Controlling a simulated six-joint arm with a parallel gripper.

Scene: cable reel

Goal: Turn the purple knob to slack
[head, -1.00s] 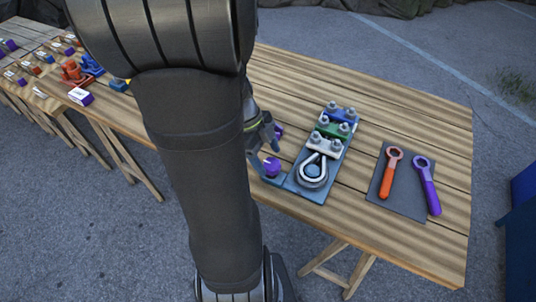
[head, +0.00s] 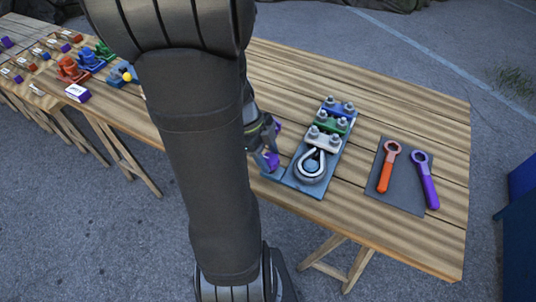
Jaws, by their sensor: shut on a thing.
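The purple knob (head: 272,163) stands at the left end of the blue base plate (head: 306,190) on the wooden table, partly hidden. My gripper (head: 268,150) is at the knob, shut on it. My arm hides most of the gripper, and the knob's pointer or markings cannot be made out. A second small purple part (head: 278,127) shows just behind the gripper.
The plate carries a cable loop (head: 312,166) and white, green and blue clamps (head: 334,125) with nuts. Orange (head: 388,168) and purple (head: 426,182) wrenches lie on a dark mat (head: 401,204) at right. Another table with coloured parts (head: 68,68) is at far left.

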